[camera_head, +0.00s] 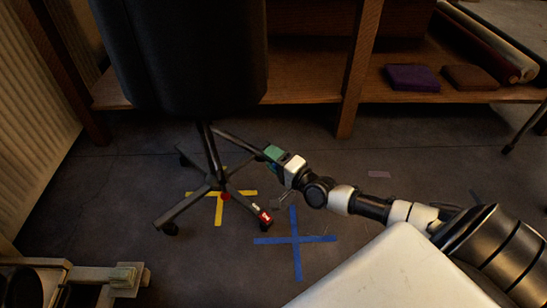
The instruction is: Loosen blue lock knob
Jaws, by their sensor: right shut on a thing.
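A dark dress form or padded torso (185,55) stands on a black pole with a spread-legged caster base (205,190). A dark bar (238,141) runs from the pole down to the right. My right gripper (272,158) reaches in from the right, beside the pole and above the base. It is shut at the lower right end of this bar, with green and bluish parts at its tip. I cannot clearly make out the blue lock knob; the fingers may hide it. My left gripper is not in view.
A yellow tape cross (219,208) lies under the base, and a blue tape cross (295,240) lies right of it. A small red tag (264,215) is at one leg's end. A wooden shelf (310,75) stands behind. A pale surface (400,270) fills the lower right.

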